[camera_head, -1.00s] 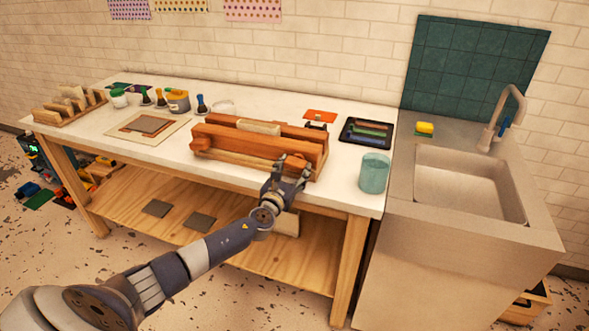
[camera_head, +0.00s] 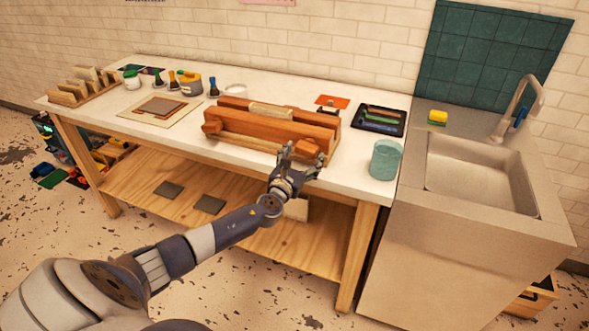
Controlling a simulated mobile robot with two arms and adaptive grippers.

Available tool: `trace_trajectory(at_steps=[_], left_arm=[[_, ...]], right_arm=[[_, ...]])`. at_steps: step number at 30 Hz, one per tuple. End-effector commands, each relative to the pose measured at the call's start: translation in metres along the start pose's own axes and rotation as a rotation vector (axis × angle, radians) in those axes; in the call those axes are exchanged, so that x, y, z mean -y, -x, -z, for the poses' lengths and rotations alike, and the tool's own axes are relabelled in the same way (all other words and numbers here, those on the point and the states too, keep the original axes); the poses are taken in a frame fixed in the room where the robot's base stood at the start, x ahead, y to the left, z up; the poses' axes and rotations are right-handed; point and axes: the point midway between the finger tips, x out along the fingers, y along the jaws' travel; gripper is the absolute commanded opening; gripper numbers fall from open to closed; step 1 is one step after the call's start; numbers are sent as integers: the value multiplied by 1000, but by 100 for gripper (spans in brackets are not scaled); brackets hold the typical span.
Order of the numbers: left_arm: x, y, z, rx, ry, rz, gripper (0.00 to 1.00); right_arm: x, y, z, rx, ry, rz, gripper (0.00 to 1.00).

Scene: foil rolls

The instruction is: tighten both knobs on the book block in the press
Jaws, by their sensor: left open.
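The wooden press (camera_head: 262,123) lies on the white workbench, two long reddish-brown beams side by side. The pale book block (camera_head: 271,110) sits between the beams, its top edge showing. A round wooden knob (camera_head: 212,127) shows at the left front of the press. Another knob (camera_head: 307,147) shows at the right front, partly behind my left gripper. My left gripper (camera_head: 301,153) is open and empty, its fingers at the right front knob. I cannot tell whether they touch it. My right gripper is not in view.
A teal glass jar (camera_head: 385,160) stands right of the press near the bench edge. A dark tray (camera_head: 379,120) lies behind it. Small pots and brushes stand at the left back, beside a board (camera_head: 160,109). A sink (camera_head: 480,180) adjoins the bench.

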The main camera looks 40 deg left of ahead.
Motion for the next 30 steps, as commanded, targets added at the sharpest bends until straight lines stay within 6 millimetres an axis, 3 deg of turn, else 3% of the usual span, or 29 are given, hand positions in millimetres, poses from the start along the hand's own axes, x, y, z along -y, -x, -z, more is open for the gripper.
trace_trajectory(at_steps=[18,30], left_arm=[[-1,99,2,-4,-1,1,75],[-1,113,1,-2,0,0,75]], right_arm=[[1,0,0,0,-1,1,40],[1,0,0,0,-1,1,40]])
